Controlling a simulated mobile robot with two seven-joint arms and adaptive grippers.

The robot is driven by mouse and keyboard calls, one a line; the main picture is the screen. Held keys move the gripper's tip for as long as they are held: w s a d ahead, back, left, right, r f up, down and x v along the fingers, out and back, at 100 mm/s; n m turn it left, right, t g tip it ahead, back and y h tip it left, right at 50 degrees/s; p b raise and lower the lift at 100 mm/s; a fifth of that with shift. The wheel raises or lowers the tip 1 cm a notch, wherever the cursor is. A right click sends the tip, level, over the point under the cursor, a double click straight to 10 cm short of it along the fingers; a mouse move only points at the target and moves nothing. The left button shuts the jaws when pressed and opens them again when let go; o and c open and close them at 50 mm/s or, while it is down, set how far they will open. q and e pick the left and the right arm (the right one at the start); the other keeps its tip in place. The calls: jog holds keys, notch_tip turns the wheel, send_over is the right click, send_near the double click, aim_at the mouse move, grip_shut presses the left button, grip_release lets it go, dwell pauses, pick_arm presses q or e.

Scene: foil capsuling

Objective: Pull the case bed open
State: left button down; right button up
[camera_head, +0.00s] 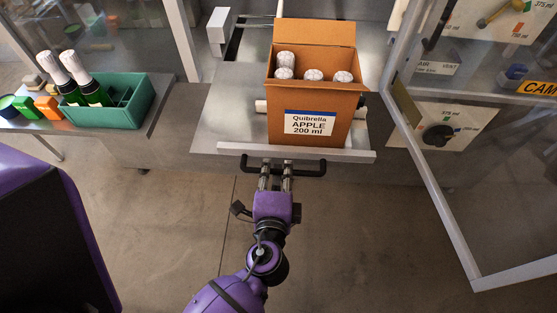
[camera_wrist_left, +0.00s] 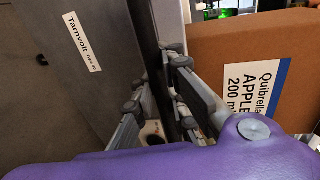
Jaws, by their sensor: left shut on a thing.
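The case bed (camera_head: 235,135) is a grey metal tray with a pale front lip (camera_head: 330,156). A black bar handle (camera_head: 313,169) runs along its front. An open brown carton (camera_head: 300,98) labelled "Quibrella APPLE 200 ml" stands on the bed, with several white-topped bottles inside. My left gripper (camera_head: 275,176) reaches up from below and is shut on the handle, left of its middle. In the left wrist view, the gripper fingers (camera_wrist_left: 165,98) are close to the carton (camera_wrist_left: 240,52); the grip itself is partly hidden. My right gripper is not in view.
A green crate (camera_head: 133,108) with two foil-topped bottles (camera_head: 84,78) stands on a side shelf at the left, beside orange and green blocks. A framed clear door (camera_head: 440,200) stands open at the right, near a control panel (camera_head: 460,125). The floor in front of the bed is clear.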

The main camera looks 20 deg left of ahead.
pick_arm(q)
jog(key=shift+s+d+r, duration=0.1)
jog(key=shift+s+d, duration=0.05)
jog(key=shift+s, duration=0.1)
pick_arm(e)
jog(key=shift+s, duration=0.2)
pick_arm(q)
jog(key=shift+r, duration=0.1)
jog(key=c, duration=1.8)
grip_release()
jog(key=shift+o, duration=0.2)
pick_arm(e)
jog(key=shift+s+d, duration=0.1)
pick_arm(q)
jog(key=shift+s, duration=0.2)
jog(key=v, duration=0.7)
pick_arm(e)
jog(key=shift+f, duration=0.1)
pick_arm(q)
jog(key=shift+d, duration=0.1)
